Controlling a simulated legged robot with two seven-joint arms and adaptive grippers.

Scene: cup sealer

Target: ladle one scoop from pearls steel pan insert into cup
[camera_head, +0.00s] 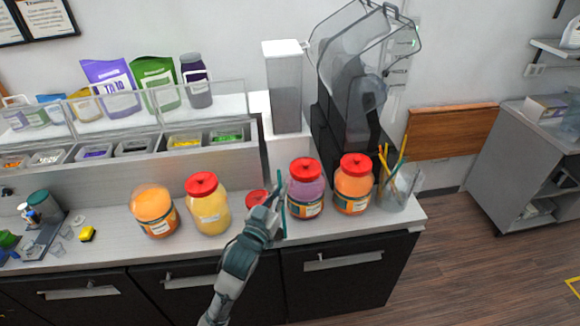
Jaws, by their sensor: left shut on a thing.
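My left gripper (273,206) is over the front part of the counter, between the jars. It is shut on a thin teal upright stick (282,205); I cannot tell whether this is a ladle handle or a straw. A row of steel pan inserts is set in the raised rail behind the counter. One insert (133,147) looks dark inside and may hold the pearls, but this is too small to be sure. Small clear cups (66,232) stand at the far left of the counter. My right gripper is not in view.
Yellow (209,212), orange (154,215), purple (306,195) and another orange jar (353,190) stand along the counter. A red lid (256,198) is partly behind my gripper. A glass of straws (398,188) stands right. A large clear-covered machine (350,75) is behind.

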